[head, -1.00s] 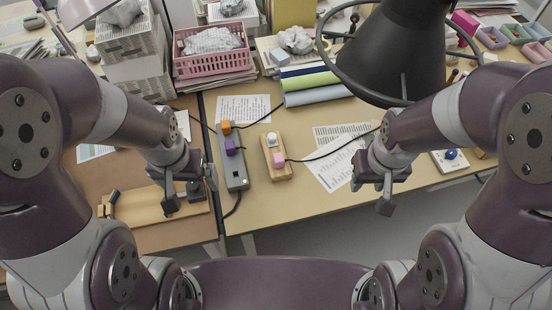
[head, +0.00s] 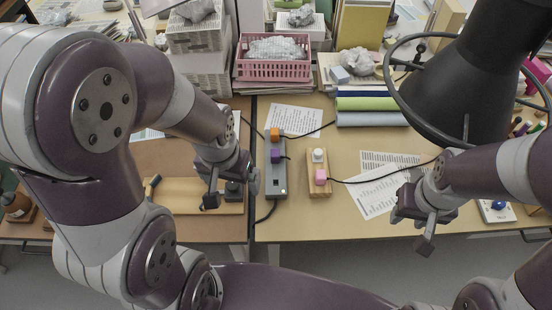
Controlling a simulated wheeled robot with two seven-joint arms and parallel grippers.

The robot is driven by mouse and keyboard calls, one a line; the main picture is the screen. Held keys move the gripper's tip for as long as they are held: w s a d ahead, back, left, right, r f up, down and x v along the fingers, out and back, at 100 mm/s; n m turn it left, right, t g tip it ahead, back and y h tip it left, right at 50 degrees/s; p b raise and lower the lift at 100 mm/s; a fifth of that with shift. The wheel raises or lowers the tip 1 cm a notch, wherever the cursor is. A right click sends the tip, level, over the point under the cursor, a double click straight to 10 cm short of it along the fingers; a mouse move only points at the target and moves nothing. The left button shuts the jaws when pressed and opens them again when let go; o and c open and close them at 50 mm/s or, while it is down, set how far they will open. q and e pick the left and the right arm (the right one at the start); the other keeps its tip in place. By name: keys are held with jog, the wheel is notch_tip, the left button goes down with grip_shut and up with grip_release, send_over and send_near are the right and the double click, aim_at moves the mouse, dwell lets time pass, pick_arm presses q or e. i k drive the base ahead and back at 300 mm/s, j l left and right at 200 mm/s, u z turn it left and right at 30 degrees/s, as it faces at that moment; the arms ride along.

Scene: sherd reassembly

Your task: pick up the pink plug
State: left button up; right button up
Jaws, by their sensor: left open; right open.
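The pink plug (head: 321,176) sits on the near part of a small wooden block (head: 318,158), with a white knob (head: 318,155) just behind it. A black cord runs from the plug to the right across the papers. My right gripper (head: 422,225) is open and empty, right of the plug and near the table's front edge. Neither gripper touches the plug.
A grey power strip (head: 276,180) with an orange plug (head: 275,134) and a purple plug (head: 276,157) lies left of the block. A pink basket (head: 272,70) and rolled sheets stand behind. A large black lamp (head: 480,75) looms at right. Paper sheets (head: 385,190) lie right of the block.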

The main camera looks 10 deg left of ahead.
aim_at(320, 178)
jog(key=z, duration=0.4)
jog(key=j+z, duration=0.1)
jog(key=z, duration=0.75)
jog(key=k+j+z, duration=0.1)
jog(key=z, duration=0.3)
jog(key=k+j+z, duration=0.1)
jog(key=k+j, duration=0.2)
jog(key=k, duration=0.2)
